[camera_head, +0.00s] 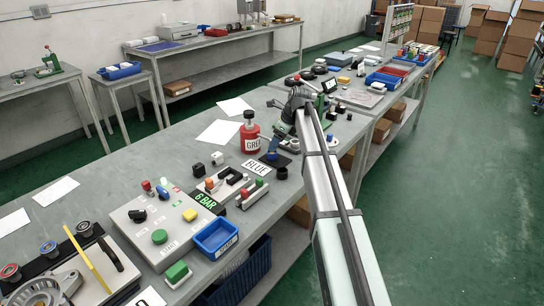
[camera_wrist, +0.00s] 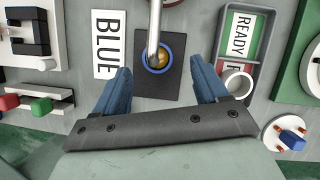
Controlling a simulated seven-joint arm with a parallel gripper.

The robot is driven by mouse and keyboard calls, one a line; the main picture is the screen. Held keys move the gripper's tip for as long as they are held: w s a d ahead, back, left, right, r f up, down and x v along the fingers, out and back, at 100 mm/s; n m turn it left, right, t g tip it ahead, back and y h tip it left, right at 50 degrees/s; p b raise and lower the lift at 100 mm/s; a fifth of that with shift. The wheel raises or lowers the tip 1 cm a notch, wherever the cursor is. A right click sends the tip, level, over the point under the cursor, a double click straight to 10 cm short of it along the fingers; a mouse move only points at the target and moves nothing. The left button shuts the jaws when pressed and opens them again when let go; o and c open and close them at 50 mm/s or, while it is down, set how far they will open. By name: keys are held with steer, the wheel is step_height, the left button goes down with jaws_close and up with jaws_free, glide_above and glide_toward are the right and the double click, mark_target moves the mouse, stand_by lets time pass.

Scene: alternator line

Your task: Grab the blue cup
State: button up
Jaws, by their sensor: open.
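A small round cup with a blue rim (camera_wrist: 146,66) stands on a dark square mat (camera_wrist: 172,96) in the wrist view, with something amber inside. A pale metal rod (camera_wrist: 154,22) reaches from the top of the view to the cup. My gripper (camera_wrist: 162,74) is open, with one blue finger left of the cup and one right of it, both apart from it. In the head view my gripper (camera_head: 273,146) points down over the mat; the cup there is hard to tell from the blue fingers.
A white card reading BLUE (camera_wrist: 108,44) lies left of the mat. On the right is a grey tray (camera_wrist: 270,56) with a READY label and a white ring-shaped piece (camera_wrist: 237,84). A red container (camera_head: 250,140), labelled GREE, stands nearby. A blue bin (camera_head: 216,238) is nearer.

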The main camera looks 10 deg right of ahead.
steer(key=x, duration=0.4)
steer(key=shift+s+a+f, duration=0.1)
steer(key=shift+s+f, duration=0.05)
steer(key=shift+f, duration=0.1)
steer(key=c, duration=1.2)
steer(key=shift+r, duration=0.1)
